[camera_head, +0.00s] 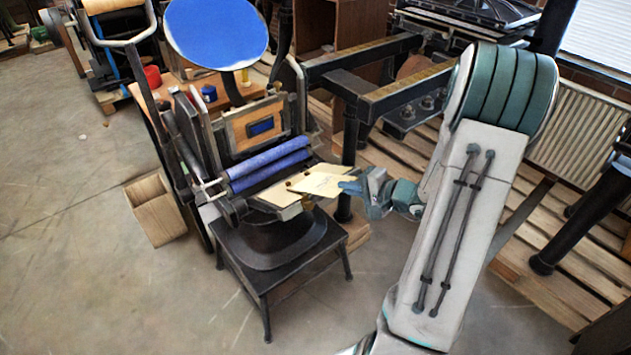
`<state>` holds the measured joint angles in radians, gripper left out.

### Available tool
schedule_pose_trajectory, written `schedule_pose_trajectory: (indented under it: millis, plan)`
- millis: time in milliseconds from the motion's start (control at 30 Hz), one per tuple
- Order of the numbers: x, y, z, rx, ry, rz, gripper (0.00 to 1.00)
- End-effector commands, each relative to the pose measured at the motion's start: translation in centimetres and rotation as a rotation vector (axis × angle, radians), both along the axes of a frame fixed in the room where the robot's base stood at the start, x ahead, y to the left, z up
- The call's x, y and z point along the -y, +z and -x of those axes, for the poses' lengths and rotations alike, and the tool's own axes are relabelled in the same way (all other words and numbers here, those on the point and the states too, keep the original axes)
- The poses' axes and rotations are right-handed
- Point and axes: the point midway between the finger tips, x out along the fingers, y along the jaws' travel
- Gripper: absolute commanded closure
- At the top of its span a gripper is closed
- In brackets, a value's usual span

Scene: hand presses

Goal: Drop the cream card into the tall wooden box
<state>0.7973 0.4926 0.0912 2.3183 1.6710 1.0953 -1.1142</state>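The cream card (322,184) is tilted at the front of the hand press, with faint marks on its face. My gripper (356,187) is at the card's right edge and appears shut on it. A second cream sheet or board (279,196) lies just behind and below the card, on the press's front; I cannot tell whether the two touch. The tall wooden box (158,217) stands on the floor left of the press, with its open top facing up. The part of the box's inside that shows looks empty.
The hand press (262,135) with blue rollers (268,165) and a round blue disc (216,33) stands on a low black stool (290,262), between my gripper and the box. Open floor lies at left and front. Black press frames and pallets fill the right.

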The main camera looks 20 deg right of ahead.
Motion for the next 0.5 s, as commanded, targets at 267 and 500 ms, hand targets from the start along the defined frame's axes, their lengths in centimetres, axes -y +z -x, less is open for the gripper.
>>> schedule_pose_trajectory:
  millis: [267,500]
  plan:
    - [0.4,0.7,0.5,0.001,-0.001,0.001,1.00]
    - [1.1,2.6,1.5,0.001,-0.002,0.002,1.00]
